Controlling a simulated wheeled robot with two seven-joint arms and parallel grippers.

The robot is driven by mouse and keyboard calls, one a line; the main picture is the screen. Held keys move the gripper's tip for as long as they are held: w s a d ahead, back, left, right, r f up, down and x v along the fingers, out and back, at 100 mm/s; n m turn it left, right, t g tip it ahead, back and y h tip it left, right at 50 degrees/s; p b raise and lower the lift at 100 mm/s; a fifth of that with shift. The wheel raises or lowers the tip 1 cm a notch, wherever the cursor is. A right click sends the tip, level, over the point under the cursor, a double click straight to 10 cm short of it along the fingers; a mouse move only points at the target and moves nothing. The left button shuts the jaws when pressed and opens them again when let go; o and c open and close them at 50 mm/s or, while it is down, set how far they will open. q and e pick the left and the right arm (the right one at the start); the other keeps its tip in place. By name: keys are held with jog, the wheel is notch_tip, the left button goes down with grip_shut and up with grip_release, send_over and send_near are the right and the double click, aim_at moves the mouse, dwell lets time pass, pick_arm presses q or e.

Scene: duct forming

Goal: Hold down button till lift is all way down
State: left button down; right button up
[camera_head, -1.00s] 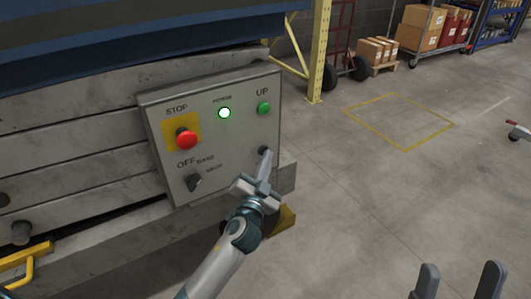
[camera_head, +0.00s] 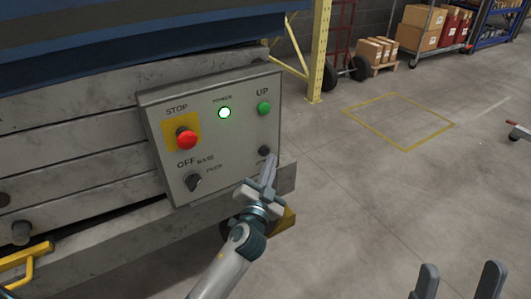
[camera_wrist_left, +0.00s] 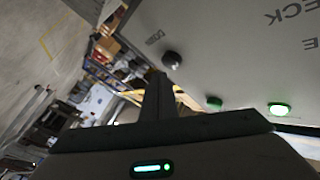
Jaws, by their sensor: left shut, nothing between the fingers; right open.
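The grey control panel (camera_head: 235,140) on the lift's side carries a red stop button (camera_head: 187,139), a lit white power lamp (camera_head: 224,113), a green UP button (camera_head: 264,108), a dark selector knob (camera_head: 193,182) and a black button (camera_head: 264,150) at lower right. My left gripper (camera_head: 270,160) is shut and empty, its fingertips just below the black button. In the left wrist view the black button (camera_wrist_left: 172,60) shows beyond and right of the fingers (camera_wrist_left: 158,90), seemingly apart from them. My right gripper (camera_head: 459,280) is open and empty at the bottom right.
The lift's stacked grey beams (camera_head: 75,150) lie left of the panel under a blue platform edge (camera_head: 130,40). A yellow post (camera_head: 320,50) stands behind. Boxes on a cart (camera_head: 420,30) are far back.

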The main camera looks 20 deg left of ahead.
pick_arm(q)
jog(key=shift+s+d, duration=0.75)
jog(key=shift+d, duration=0.2)
jog(key=shift+s+d, duration=0.75)
jog(key=shift+d, duration=0.2)
